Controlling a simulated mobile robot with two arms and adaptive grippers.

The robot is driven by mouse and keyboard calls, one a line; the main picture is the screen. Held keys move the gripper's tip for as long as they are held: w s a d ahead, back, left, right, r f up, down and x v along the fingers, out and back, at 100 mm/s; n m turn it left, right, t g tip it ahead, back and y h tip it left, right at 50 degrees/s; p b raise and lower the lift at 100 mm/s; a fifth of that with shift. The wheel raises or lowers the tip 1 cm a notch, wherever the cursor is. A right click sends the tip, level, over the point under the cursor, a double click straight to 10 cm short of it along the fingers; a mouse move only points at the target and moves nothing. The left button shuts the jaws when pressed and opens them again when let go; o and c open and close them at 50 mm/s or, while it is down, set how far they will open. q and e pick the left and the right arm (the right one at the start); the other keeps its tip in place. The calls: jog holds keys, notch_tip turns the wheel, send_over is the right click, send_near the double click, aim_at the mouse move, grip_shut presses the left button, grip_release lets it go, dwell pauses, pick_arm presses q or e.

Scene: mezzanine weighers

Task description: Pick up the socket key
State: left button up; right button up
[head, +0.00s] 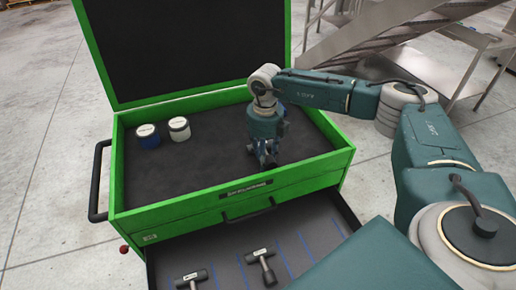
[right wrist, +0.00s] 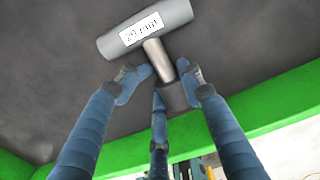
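A T-shaped socket key (right wrist: 152,38) with a grey crossbar and a white label, which seems to read 29 mm, lies on the dark floor of the green chest's top tray in the right wrist view. Its short stem ends in a darker socket. My right gripper (head: 266,162) is low over the tray near its front wall and hides this key in the head view. In the right wrist view its three blue fingers (right wrist: 162,90) are spread around the stem and socket, with no clear grip on it. My left gripper is not in view.
The tray's green front wall (head: 190,211) is close to my right gripper. The open drawer below holds two more T-shaped keys (head: 262,265) (head: 191,279).

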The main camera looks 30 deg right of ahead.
grip_shut()
jog(key=shift+w+r, duration=0.1)
jog(key=shift+r, duration=0.05)
